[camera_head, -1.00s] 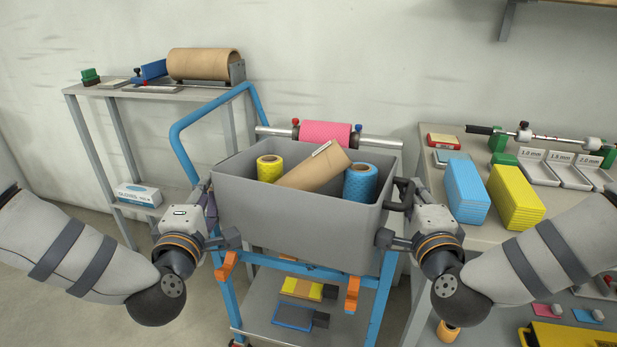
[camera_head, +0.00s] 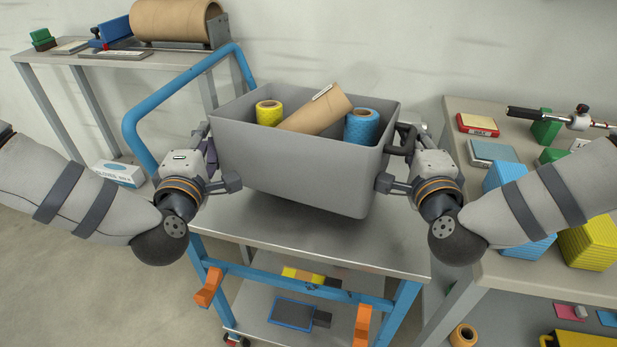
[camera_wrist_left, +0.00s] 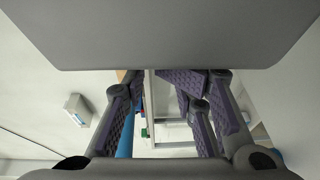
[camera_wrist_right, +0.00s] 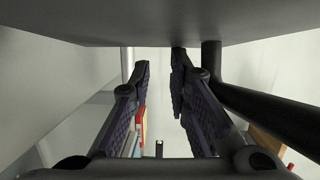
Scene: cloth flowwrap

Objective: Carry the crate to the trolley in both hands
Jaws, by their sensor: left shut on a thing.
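The grey crate (camera_head: 290,178) is in the middle of the head view, open at the top. It holds a yellow roll (camera_head: 269,113), a brown cardboard tube (camera_head: 314,110) and a blue roll (camera_head: 361,127). The crate appears raised over the trolley's grey top (camera_head: 300,236), with a shadow beneath it. My left gripper (camera_head: 208,148) is shut at the crate's left side; its grasp is largely hidden. My right gripper (camera_head: 400,150) is at the right side by a black handle (camera_head: 406,138). In the right wrist view its fingers (camera_wrist_right: 160,80) show a gap, with the handle bar beside them.
The trolley has a blue push handle (camera_head: 185,85) at the left and orange hooks (camera_head: 208,287) in front. A bench (camera_head: 535,270) with yellow and blue stacks stands close on the right. A shelf (camera_head: 65,55) with a large cardboard roll stands at the back left.

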